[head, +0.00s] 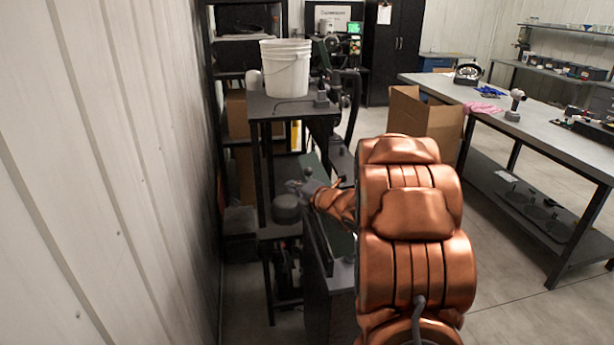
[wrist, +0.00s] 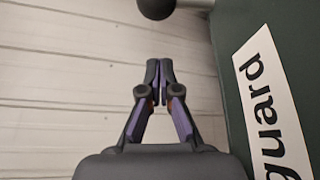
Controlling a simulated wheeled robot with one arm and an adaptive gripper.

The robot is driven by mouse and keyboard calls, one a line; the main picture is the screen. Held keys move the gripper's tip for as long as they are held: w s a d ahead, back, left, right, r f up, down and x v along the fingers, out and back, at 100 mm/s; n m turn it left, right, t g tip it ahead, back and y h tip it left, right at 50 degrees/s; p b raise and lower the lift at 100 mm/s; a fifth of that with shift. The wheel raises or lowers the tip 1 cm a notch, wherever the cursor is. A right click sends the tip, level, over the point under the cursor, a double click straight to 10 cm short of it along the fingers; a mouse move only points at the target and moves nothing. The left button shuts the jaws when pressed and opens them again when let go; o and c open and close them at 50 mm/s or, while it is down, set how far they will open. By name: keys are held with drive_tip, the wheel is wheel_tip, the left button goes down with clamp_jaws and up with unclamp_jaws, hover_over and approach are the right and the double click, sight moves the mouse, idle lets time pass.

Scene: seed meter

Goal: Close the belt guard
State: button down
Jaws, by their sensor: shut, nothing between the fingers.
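The belt guard (wrist: 229,75) is a dark green panel along the right side of the wrist view. It bears a white label (wrist: 272,105) on which the word "guard" can be read. My gripper (wrist: 160,66) is shut and empty, with its fingertips together to the left of the panel and apart from it in the picture. A dark rounded knob (wrist: 155,8) shows at the top of the wrist view, beyond the fingertips. In the head view my gripper (head: 298,186) is small, and my copper arm hides much of the machine. How far the guard is open cannot be told.
A white bucket (head: 286,70) stands on a dark stand near the white wall (head: 110,180) at left. A dark round part (head: 287,208) is close below my gripper. A cardboard box (head: 425,115) and a long workbench (head: 550,130) stand at right, with open floor before them.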

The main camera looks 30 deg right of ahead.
drive_tip(key=d+p, duration=0.1)
drive_tip(key=d+r+p, duration=0.1)
drive_tip(key=d, duration=0.1)
drive_tip(key=shift+d+r+p, duration=0.1)
drive_tip(key=shift+d+p, duration=0.2)
